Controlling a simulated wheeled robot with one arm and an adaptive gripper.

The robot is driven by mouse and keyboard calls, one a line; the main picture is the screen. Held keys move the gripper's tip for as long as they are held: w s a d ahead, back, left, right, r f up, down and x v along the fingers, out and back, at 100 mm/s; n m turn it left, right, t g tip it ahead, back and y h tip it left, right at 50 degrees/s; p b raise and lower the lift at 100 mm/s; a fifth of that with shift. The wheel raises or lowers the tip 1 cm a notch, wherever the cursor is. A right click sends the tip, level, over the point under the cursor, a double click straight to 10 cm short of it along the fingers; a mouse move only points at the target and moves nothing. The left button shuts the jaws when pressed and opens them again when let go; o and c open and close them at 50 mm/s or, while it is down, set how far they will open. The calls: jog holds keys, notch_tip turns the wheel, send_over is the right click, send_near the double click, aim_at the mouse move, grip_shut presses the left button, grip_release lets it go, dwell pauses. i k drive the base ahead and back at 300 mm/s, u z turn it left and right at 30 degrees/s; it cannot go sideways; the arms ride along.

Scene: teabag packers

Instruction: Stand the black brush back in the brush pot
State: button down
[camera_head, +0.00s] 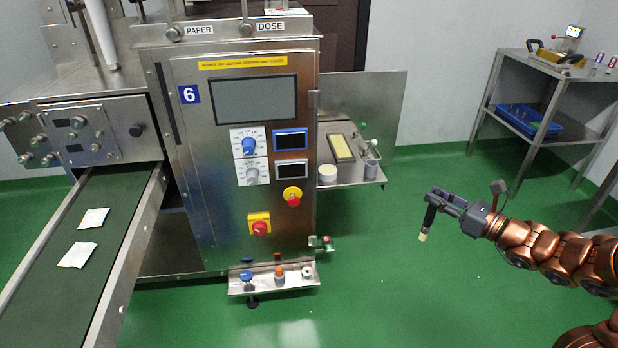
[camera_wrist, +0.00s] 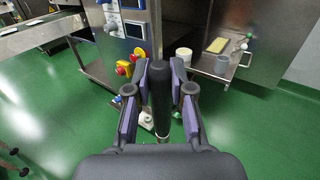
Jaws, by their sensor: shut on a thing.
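The black brush (camera_head: 430,216) hangs from my gripper (camera_head: 443,199), with its pale bristle end pointing down. In the wrist view the dark handle of the brush (camera_wrist: 160,90) stands between the two fingers of my gripper (camera_wrist: 160,95), which are shut on it. A grey cup (camera_head: 371,169) and a white cup (camera_head: 327,175) stand on the steel side shelf, to the left of the brush and apart from it. They also show in the wrist view, the grey cup (camera_wrist: 221,65) right of the white cup (camera_wrist: 184,54). No label shows which cup is the brush pot.
The side shelf (camera_head: 355,178) also holds a yellow-topped block (camera_head: 341,148) and knobbed levers. The machine's control cabinet (camera_head: 240,170) stands left of it. A lower ledge (camera_head: 275,284) carries small knobs. A rack with a blue tray (camera_head: 528,121) stands right. Green floor is open between.

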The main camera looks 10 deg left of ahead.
aim_at(370, 173)
jog(key=u, duration=0.8)
jog(key=i, duration=1)
